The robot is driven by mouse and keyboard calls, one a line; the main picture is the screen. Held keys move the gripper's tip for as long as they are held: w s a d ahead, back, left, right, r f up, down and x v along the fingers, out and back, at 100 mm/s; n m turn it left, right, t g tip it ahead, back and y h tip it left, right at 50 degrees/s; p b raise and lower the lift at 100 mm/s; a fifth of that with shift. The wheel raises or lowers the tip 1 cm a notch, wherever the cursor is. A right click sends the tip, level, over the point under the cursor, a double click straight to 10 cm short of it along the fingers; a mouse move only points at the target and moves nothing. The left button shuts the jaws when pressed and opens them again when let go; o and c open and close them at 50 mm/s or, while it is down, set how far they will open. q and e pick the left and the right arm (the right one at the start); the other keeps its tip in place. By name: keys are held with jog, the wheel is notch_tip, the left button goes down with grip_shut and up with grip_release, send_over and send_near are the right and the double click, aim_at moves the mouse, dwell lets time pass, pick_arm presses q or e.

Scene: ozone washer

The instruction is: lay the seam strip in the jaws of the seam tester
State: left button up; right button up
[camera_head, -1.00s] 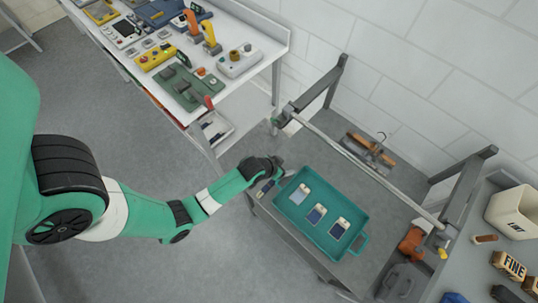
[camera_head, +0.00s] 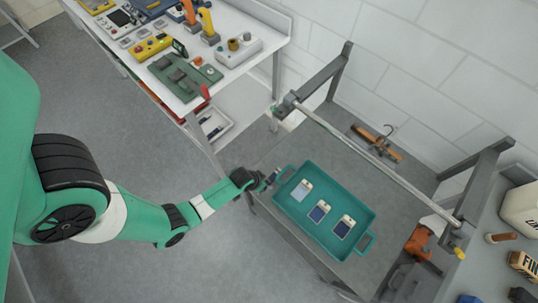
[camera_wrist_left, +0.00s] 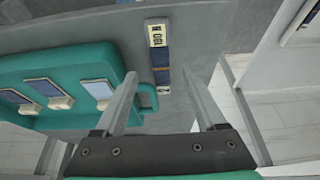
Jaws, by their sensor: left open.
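The likely seam strip (camera_wrist_left: 160,58), a narrow blue band with a pale lettered end, lies on the grey bench top beside the teal tray in the left wrist view. My left gripper (camera_wrist_left: 158,76) is open, with its fingers pointing toward the strip and one on either side of its near part in the picture. In the head view my left gripper (camera_head: 268,180) is at the tray's left corner, and I cannot make out the strip there. A green device (camera_head: 185,78) with grey blocks and a red handle, probably the seam tester, stands on the white table. My right gripper is out of view.
The teal tray (camera_head: 291,217) holds three cards with pale or blue panels. A metal rail (camera_head: 350,140) runs above the bench. The white table (camera_head: 262,72) carries several other devices, with a white bin (camera_head: 220,133) below it. Floor between bench and table is open.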

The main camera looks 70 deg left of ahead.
aim_at(268, 181)
pick_arm(q)
jog(key=b+x, duration=0.2)
jog(key=x, duration=0.1)
jog(key=b+x, duration=0.1)
jog(key=x, duration=0.1)
jog(key=shift+w+a+r, duration=0.15)
jog(key=shift+w+a, duration=0.1)
jog(key=shift+w, duration=0.05)
jog(key=shift+r, duration=0.1)
grip_shut()
